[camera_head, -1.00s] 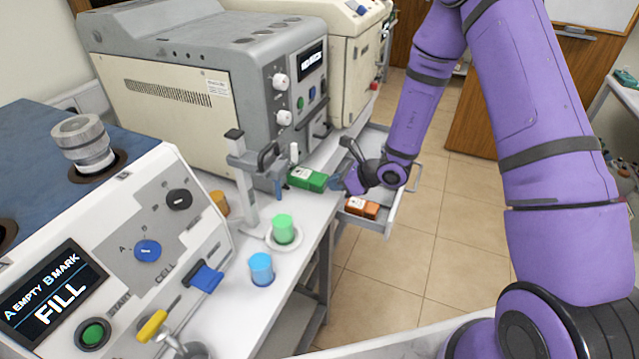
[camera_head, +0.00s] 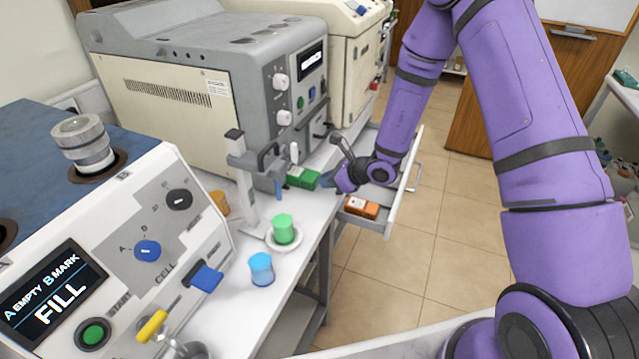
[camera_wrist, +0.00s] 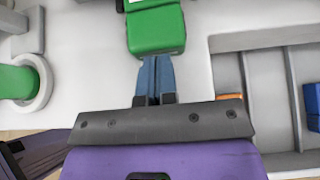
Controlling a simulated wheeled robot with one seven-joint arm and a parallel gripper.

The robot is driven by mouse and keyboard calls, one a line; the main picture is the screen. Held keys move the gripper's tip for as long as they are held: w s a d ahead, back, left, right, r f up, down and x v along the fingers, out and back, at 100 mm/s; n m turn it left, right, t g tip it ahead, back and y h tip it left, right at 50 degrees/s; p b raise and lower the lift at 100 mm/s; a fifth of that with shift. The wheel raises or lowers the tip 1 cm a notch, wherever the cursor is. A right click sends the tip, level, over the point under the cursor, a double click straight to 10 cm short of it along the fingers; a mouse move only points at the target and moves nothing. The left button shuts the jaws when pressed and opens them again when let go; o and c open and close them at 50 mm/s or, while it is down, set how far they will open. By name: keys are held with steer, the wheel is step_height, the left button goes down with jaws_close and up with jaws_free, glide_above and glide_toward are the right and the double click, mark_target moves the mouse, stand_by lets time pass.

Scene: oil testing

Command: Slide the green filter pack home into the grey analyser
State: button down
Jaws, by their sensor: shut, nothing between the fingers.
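The green filter pack (camera_head: 303,178) lies on the white bench in front of the grey analyser (camera_head: 270,70), its far end toward the analyser's lower front. The stand and the analyser's front partly hide that end, so I cannot tell how far in it sits. In the wrist view the pack (camera_wrist: 157,32) is at the top centre, with a white label at the frame's edge. My gripper (camera_head: 327,180) is shut and empty at the pack's near end. In the wrist view its blue fingertips (camera_wrist: 155,60) meet or nearly meet the pack's near face.
An open drawer (camera_head: 397,200) with orange packs (camera_head: 361,207) lies right of and below my gripper. A grey stand (camera_head: 245,180), a green cup (camera_head: 283,229) on a white dish and a blue cup (camera_head: 261,268) stand on the bench to the left and nearer.

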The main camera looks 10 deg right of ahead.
mark_target(316, 177)
steer(key=shift+w+a+f, duration=0.1)
steer(key=shift+w+a, duration=0.45)
steer(key=shift+a, duration=0.2)
steer(key=shift+w+a, duration=0.55)
steer(key=shift+a, duration=0.2)
steer(key=shift+d, duration=0.1)
steer(key=shift+s+d+f+v, duration=0.1)
steer(key=shift+f+v, duration=0.05)
steer(key=shift+v, duration=1.3)
steer(key=shift+s+d+f+v, duration=0.1)
steer(key=shift+f+v, duration=0.05)
steer(key=shift+v, duration=1.3)
steer(key=shift+d+f+v, duration=0.1)
steer(key=shift+f+v, duration=0.05)
steer(key=shift+v, duration=1.3)
steer(key=shift+r, duration=0.1)
